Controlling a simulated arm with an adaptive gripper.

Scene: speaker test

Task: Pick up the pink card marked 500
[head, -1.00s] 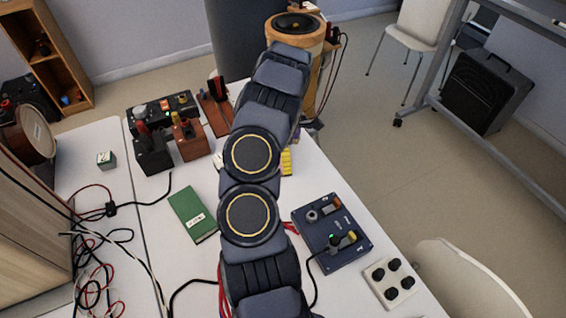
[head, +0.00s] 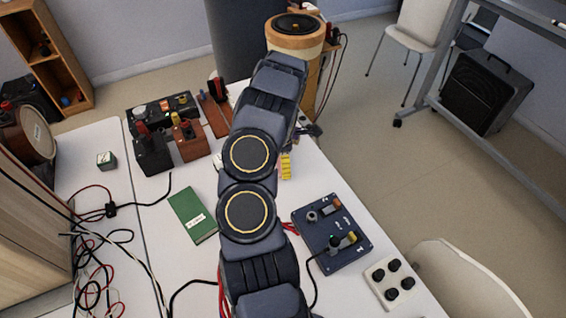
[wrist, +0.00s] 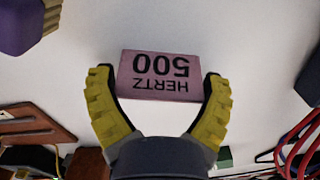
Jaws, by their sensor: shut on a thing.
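The pink card (wrist: 158,92), marked 500 HERTZ, shows upside down in the wrist view, over a white surface. My gripper (wrist: 160,76) has yellow ribbed fingers, one against each side edge of the card, and is shut on it. In the head view my arm hides the card and most of the gripper; a yellow finger (head: 286,166) shows just right of the arm. Whether the card touches the table cannot be told.
The white table (head: 160,250) holds a green book (head: 193,214), a blue control box (head: 332,232) and a white block with black knobs (head: 389,282). Black and brown devices (head: 153,155) stand at the back left. A purple object (wrist: 22,25) is at the wrist view's upper left.

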